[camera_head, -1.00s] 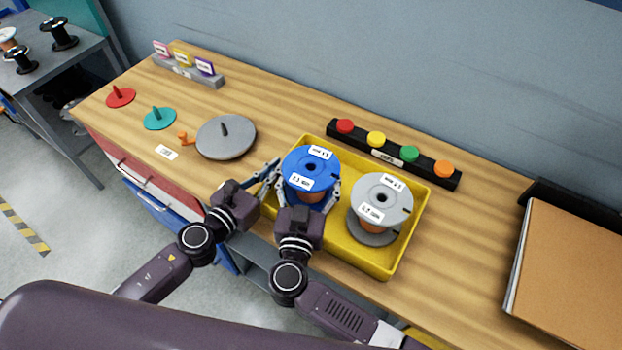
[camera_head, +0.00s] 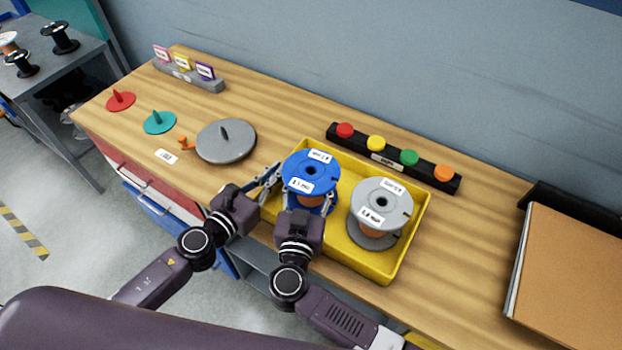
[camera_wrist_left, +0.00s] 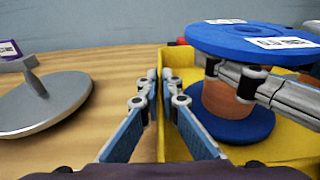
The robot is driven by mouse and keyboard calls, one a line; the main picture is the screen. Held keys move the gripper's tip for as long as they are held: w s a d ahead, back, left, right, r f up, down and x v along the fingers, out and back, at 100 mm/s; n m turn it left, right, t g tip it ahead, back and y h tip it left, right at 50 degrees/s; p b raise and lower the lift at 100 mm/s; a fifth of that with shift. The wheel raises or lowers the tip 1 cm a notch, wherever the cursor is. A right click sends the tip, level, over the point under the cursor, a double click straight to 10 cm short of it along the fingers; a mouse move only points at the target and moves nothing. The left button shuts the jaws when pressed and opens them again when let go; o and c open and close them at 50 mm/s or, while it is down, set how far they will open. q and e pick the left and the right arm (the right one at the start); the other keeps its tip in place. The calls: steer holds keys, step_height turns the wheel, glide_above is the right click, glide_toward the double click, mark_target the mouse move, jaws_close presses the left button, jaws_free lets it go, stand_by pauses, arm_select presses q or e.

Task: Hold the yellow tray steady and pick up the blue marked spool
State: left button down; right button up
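The blue marked spool (camera_head: 311,171) stands upright in the left part of the yellow tray (camera_head: 392,270). It has white labels on its top flange and a copper-coloured core, which shows in the left wrist view (camera_wrist_left: 222,104). My left gripper (camera_head: 270,176) is at the tray's left wall, with one finger on each side of it; the left wrist view shows the fingertips (camera_wrist_left: 162,84) close together on the wall. My right gripper (camera_head: 308,203) is low under the blue top flange, its fingers closed around the core. The far contact is partly hidden by the flange.
A grey spool (camera_head: 380,205) stands in the tray's right part, close to the blue one. A black bar with coloured knobs (camera_head: 393,160) lies behind the tray. A grey disc with a peg (camera_head: 226,142) is to the left. A cardboard-coloured box (camera_head: 570,265) stands at right.

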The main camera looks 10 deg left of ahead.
step_height(320, 180, up, 10)
stand_by(0.4)
arm_select(q)
steer(key=c, duration=2.1)
jaws_free()
steer(key=v, duration=1.2)
steer(key=shift+s+f, duration=0.1)
arm_select(e)
steer(key=shift+s, duration=0.1)
